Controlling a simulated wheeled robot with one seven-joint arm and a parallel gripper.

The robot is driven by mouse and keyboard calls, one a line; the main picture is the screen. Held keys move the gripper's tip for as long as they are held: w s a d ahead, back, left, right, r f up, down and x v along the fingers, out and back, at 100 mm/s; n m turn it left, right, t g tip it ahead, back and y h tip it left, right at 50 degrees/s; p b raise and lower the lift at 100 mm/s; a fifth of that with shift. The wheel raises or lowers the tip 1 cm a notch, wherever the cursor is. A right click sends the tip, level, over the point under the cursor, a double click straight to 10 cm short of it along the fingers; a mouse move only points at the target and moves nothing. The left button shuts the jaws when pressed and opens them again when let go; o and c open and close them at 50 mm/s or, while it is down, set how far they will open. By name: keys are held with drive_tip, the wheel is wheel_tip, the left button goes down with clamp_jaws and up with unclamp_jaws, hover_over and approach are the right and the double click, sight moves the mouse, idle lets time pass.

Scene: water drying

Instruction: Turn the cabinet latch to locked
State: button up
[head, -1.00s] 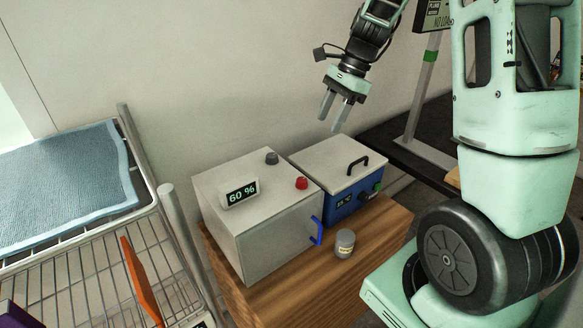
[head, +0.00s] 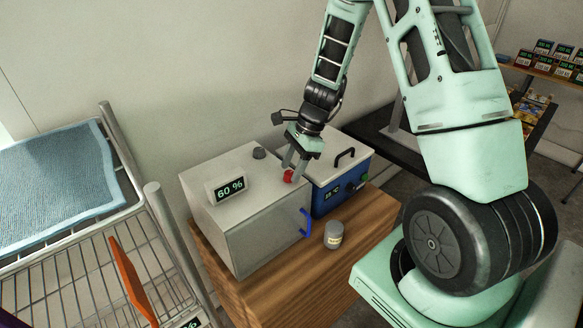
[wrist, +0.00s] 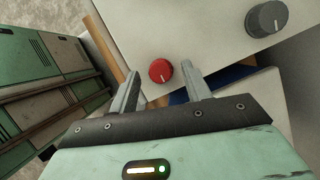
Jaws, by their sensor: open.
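The pale grey cabinet (head: 240,210) stands on a wooden stand, with a blue handle (head: 305,222) on its front. A red knob (head: 289,176), which looks like the latch, is on its top near the front right corner. In the wrist view the red knob (wrist: 160,71) shows a white pointer line. My gripper (head: 293,169) is open and points down at the knob. In the wrist view my gripper's fingertips (wrist: 162,76) are apart, one on each side of the knob. I cannot tell whether they touch it.
A grey knob (head: 259,153) and a 60 % display (head: 225,190) are also on the cabinet top. A blue box with a white lid (head: 342,165) stands close on the right. A grey jar (head: 333,235) is on the wooden stand (head: 270,290). A wire rack (head: 95,255) is at left.

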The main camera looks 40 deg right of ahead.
drive_tip(key=shift+a+f, duration=0.1)
drive_tip(key=shift+f, duration=0.25)
drive_tip(key=shift+c, duration=0.3)
drive_tip(key=c, duration=0.9)
drive_tip(key=shift+c, duration=0.2)
